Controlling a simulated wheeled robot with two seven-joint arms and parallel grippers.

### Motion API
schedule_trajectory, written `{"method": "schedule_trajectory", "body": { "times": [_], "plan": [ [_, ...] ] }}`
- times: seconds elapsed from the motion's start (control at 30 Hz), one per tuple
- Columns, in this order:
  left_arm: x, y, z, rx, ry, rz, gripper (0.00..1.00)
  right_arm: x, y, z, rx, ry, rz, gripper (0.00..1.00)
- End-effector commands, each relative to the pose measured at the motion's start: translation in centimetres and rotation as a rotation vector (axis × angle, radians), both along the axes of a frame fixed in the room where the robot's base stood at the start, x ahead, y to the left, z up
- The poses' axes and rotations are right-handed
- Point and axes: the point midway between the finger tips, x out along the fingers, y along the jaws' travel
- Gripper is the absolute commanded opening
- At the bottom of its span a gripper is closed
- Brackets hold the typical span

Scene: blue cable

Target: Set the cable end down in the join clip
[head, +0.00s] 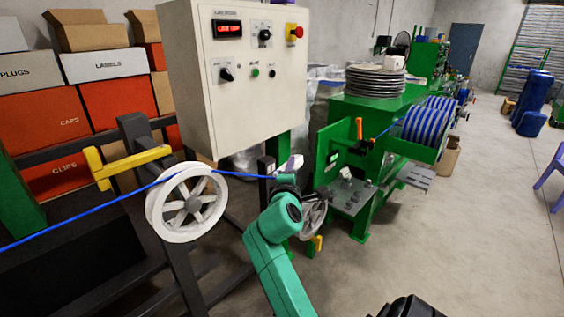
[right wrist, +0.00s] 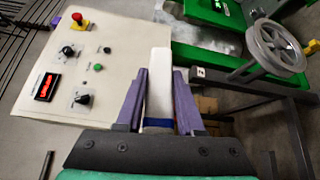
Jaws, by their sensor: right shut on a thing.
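The blue cable (head: 100,207) comes in from the left edge of the head view, crosses the white wheel (head: 185,202) and runs right to my right gripper (head: 290,168). In the right wrist view, my right gripper (right wrist: 160,78) has its purple fingers on both sides of a long white piece (right wrist: 159,90), shut on it. A blue band of cable (right wrist: 158,124) shows at its base. In the head view the white piece (head: 294,161) is small and partly hidden. I cannot make out the join clip for certain. My left gripper is not in view.
A control box (head: 250,70) stands behind the gripper. A yellow bracket (head: 125,164) is above the white wheel. A green machine (head: 360,130) with blue cable reels (head: 425,125) stands to the right. A grey spoked wheel (right wrist: 275,47) shows in the wrist view.

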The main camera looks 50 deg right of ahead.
Motion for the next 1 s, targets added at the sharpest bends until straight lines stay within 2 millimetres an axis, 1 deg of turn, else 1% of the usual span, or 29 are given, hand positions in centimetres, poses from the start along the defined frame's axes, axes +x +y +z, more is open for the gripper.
{"method": "schedule_trajectory", "body": {
  "times": [0.1,0.23,0.5,0.57,0.67,1.0],
  "plan": [
    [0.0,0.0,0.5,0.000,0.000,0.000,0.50,-1.5,-0.1,0.1,0.000,0.001,-0.001,0.00],
    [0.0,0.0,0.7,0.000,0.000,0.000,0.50,-2.7,-0.1,0.1,-0.001,-0.001,-0.001,0.00],
    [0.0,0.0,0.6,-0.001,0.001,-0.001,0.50,-2.9,-0.1,0.1,-0.001,-0.001,-0.001,0.00],
    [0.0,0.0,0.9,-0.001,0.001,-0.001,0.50,-2.8,-0.4,0.1,-0.002,0.001,-0.001,0.00],
    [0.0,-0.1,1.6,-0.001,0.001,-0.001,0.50,-2.8,-2.1,0.4,-0.003,0.003,-0.002,0.00],
    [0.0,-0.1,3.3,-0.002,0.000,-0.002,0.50,-2.7,-9.0,0.4,-0.003,0.000,-0.002,0.00]
  ]
}}
